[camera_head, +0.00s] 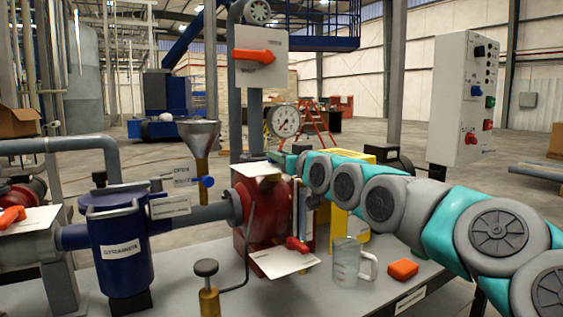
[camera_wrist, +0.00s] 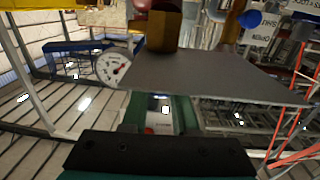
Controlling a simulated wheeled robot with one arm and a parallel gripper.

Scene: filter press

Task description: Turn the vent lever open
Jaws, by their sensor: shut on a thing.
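A cream plate (camera_head: 257,168) sits on top of the red housing (camera_head: 262,208), and my gripper (camera_head: 277,158) reaches its upper right side in the head view. The vent lever itself is not clearly visible; it seems hidden at my gripper. The wrist view looks upside down. It shows the plate (camera_wrist: 215,80) from its under side, with a brass block (camera_wrist: 170,33) beneath it, close to my gripper's dark edge (camera_wrist: 150,150). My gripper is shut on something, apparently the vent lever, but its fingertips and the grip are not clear.
A pressure gauge (camera_head: 284,121) stands just behind my gripper. A blue lever (camera_head: 206,182) and a funnel (camera_head: 199,133) are to its left. A clear jug (camera_head: 347,262) and an orange block (camera_head: 403,269) stand on the bench.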

